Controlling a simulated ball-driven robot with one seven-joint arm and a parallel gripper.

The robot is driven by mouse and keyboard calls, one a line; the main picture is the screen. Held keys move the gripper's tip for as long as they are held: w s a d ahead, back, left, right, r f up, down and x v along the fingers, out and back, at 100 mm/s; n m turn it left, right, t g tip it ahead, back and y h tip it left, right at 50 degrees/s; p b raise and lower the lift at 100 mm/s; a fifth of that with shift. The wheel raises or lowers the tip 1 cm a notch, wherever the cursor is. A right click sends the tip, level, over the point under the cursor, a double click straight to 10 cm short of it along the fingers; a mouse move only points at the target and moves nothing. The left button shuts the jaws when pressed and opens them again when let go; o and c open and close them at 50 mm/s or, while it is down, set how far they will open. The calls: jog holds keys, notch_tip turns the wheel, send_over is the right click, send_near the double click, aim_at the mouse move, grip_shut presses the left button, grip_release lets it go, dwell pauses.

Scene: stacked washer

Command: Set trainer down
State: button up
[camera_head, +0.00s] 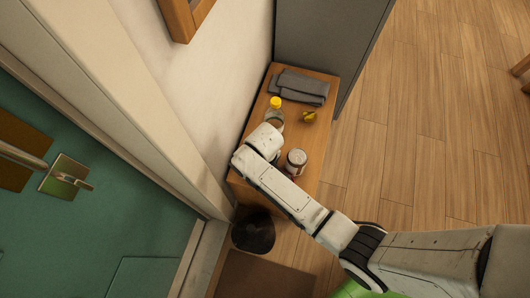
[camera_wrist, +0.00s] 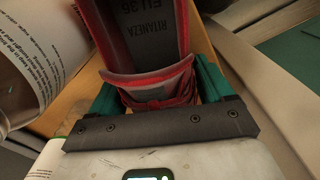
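The trainer (camera_wrist: 155,62) shows in the wrist view as a dark shoe with a red rim, red laces and an insole reading "EU 36". My gripper (camera_wrist: 158,90) has one teal finger on each side of the trainer's laced part and is shut on it. The trainer's toe and sole are hidden, so I cannot tell whether it touches the surface below. In the head view my wrist is over the left side of the wooden cabinet (camera_head: 318,152) and hides the trainer and fingers.
A labelled jar (camera_head: 296,161) stands right beside my arm; a white labelled container (camera_wrist: 38,55) is close left in the wrist view. A yellow-capped bottle (camera_head: 275,116), small yellow object (camera_head: 310,117) and folded grey cloth (camera_head: 301,86) lie farther back. A dark bin (camera_head: 254,232) stands in front.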

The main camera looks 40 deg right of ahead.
jog(key=c, duration=0.7)
jog(key=shift+c, duration=0.2)
jog(key=shift+r, duration=0.15)
